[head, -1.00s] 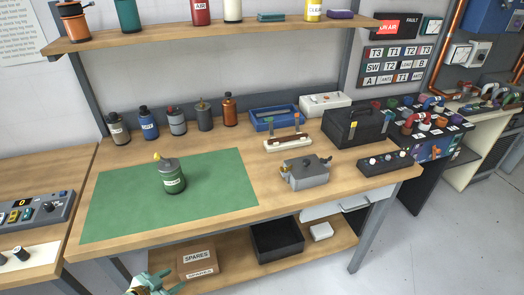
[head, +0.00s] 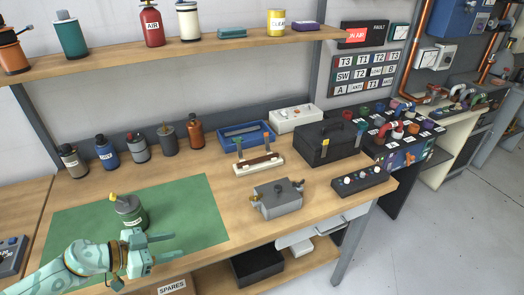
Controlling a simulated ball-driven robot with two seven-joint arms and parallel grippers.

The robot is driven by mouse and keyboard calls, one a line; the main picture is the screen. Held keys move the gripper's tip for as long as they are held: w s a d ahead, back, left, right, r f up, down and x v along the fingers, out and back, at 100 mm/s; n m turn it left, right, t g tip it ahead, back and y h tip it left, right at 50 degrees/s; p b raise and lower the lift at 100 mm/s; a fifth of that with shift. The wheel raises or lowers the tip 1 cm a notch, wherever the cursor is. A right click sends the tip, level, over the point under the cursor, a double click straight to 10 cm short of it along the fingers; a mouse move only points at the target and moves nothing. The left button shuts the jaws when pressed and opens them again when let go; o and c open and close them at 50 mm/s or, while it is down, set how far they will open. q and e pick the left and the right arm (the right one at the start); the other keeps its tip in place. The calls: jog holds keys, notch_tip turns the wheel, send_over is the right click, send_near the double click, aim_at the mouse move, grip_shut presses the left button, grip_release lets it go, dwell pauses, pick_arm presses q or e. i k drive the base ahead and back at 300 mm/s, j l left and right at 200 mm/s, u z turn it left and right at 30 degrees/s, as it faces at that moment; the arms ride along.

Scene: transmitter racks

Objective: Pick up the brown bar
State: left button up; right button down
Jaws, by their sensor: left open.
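The brown bar (head: 259,162) lies on a cream stand (head: 272,167) near the middle of the workbench, between two upright posts with green and orange tops. My left gripper (head: 172,247) is open and empty, its two fingers pointing right. My right gripper is not in view.
A grey box (head: 277,200) with brass fittings is in front of the bar. A blue tray (head: 246,136) and black toolbox (head: 322,146) stand behind and right of it.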

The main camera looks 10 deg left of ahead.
aim_at(253, 162)
jog(key=i, duration=1.15)
